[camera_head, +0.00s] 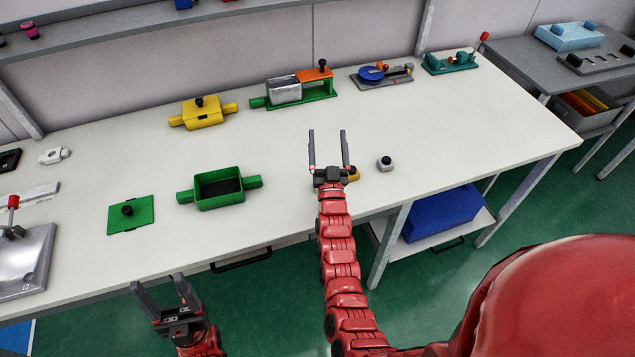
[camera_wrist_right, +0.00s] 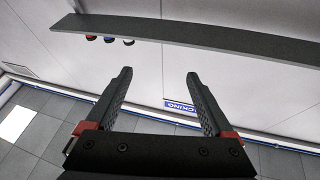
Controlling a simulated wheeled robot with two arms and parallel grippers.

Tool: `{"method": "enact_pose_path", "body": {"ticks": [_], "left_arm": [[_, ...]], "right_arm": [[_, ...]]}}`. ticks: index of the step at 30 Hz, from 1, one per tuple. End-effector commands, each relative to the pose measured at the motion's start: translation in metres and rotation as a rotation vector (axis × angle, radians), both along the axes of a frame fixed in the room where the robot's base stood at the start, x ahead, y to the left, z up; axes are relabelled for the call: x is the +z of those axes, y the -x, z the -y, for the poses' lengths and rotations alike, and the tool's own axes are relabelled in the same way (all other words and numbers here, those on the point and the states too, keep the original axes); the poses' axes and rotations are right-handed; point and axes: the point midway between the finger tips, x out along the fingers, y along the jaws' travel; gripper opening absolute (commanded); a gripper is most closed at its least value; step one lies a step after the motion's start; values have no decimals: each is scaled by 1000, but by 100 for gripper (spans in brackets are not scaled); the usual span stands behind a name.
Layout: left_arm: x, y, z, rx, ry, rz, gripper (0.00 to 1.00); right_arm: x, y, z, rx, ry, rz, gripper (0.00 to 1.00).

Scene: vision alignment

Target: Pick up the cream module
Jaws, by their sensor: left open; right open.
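A small cream-white block with a black knob (camera_head: 385,164), which looks like the cream module, stands on the workbench (camera_head: 290,140) right of my right gripper. My right gripper (camera_head: 328,137) is open and empty, to the left of the block and apart from it. In the right wrist view, its two fingers (camera_wrist_right: 160,85) are spread with only wall and shelf beyond; the block does not show there. My left gripper (camera_head: 158,282) is open and empty in front of the bench's front edge, far from the block.
A small yellow piece (camera_head: 353,174) is partly hidden by my right gripper. A green box (camera_head: 219,188), a green plate with a knob (camera_head: 131,213), a yellow box (camera_head: 202,113) and a green fixture (camera_head: 300,93) stand on the bench. The bench right of the cream block is clear.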

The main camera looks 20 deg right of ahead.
Motion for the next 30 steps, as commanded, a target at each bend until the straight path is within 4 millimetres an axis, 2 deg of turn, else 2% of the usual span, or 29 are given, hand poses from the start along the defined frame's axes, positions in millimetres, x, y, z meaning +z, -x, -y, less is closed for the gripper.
{"method": "enact_pose_path", "body": {"ticks": [1, 3, 6, 9, 13, 17, 20, 24, 27, 30], "left_arm": [[8, 0, 0, 0, 0, 0, 64], [14, 0, 0, 0, 0, 0, 64], [22, 0, 0, 0, 0, 0, 64], [31, 0, 0, 0, 0, 0, 64], [43, 0, 0, 0, 0, 0, 64], [55, 0, 0, 0, 0, 0, 64], [63, 0, 0, 0, 0, 0, 64], [71, 0, 0, 0, 0, 0, 64], [74, 0, 0, 0, 0, 0, 64], [75, 0, 0, 0, 0, 0, 64]], "right_arm": [[2, -22, 4, 1, -27, -71, 87], [-8, -52, 6, 17, -70, -207, 87], [-19, -88, 3, 54, -124, -411, 87], [-24, -112, -6, 109, -166, -619, 87], [-23, -120, -21, 188, -184, -903, 87], [-11, -98, -31, 253, -167, -1192, 87], [3, -65, -33, 284, -136, -1413, 87], [24, -14, -27, 286, -93, -1665, 87], [37, 14, -21, 274, -73, -1784, 87], [41, 30, -18, 266, -65, -1850, 87]]}}
